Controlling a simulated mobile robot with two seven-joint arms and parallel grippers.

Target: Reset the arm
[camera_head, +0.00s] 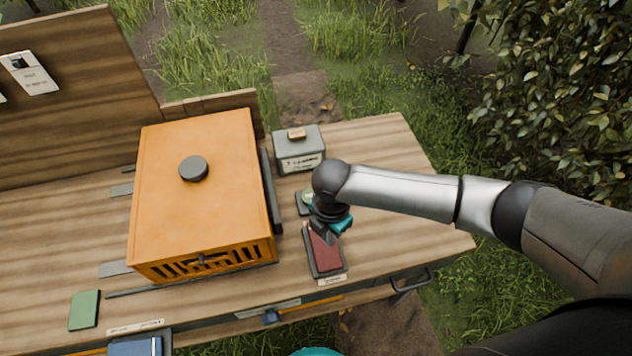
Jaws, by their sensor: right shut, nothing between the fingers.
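My right arm reaches in from the right over the wooden bench (385,155). My right gripper (330,238) points down above a red pad in a dark tray (326,258) near the bench's front edge. The gripper is shut, and nothing shows in it. Its wrist hides part of a second small dark tray with a pale green item (307,197) just behind. I cannot tell whether the fingertips touch the red pad. My left gripper is not in view.
An orange box (225,150) with a dark knob fills the bench's middle. A grey labelled box (298,150) stands behind the trays. A green pad (85,310) lies at the front left. The bench's right end is clear, with leafy branches (560,90) beyond.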

